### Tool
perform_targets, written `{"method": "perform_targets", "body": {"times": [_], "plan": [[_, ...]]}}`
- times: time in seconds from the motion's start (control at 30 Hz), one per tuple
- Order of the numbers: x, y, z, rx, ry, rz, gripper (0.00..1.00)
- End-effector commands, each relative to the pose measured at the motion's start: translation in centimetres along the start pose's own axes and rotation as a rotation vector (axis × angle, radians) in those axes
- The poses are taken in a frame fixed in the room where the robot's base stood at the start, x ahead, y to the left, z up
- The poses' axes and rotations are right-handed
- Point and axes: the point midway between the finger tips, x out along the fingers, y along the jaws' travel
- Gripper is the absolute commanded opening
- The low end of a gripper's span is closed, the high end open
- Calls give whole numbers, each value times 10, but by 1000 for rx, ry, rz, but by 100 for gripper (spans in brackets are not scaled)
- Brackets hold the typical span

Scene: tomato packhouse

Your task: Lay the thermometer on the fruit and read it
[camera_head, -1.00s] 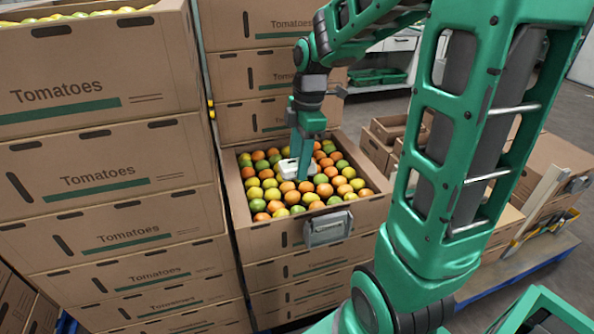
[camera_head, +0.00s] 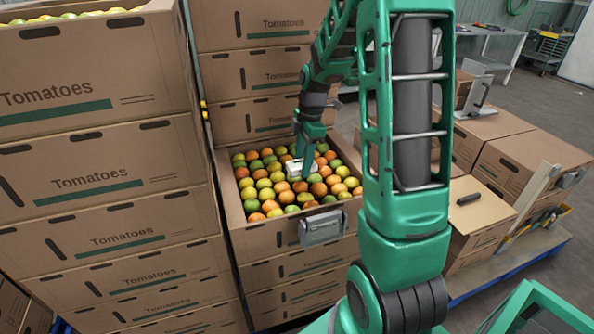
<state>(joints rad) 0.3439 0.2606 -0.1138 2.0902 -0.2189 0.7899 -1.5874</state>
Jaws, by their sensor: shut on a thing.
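An open carton (camera_head: 228,198) of green, yellow, orange and red tomatoes (camera_head: 268,190) is at the centre, on top of a stack. My gripper (camera_head: 305,172) points down at the fruit, near the middle of the carton. It is shut on a small white device, which looks like the thermometer (camera_head: 293,168). The thermometer is low over the tomatoes or touching them; I cannot tell which. Its display cannot be read here, and my fingers partly hide it.
A grey holder (camera_head: 323,228) hangs on the carton's front wall. Tall stacks of tomato cartons (camera_head: 98,136) stand close on the left and behind (camera_head: 258,72). More cartons (camera_head: 530,160) sit on a blue pallet (camera_head: 505,270) at right, with a dark cylinder (camera_head: 469,199) on one.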

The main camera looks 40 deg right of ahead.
Motion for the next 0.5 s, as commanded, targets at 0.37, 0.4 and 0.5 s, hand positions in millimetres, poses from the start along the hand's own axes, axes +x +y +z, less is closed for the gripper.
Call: {"method": "perform_targets", "body": {"times": [0.37, 0.4, 0.5], "plan": [[26, 0, 2, -1, 0, 1, 17], [26, 0, 2, -1, 0, 1, 17], [27, 0, 2, -1, 0, 0, 17]]}}
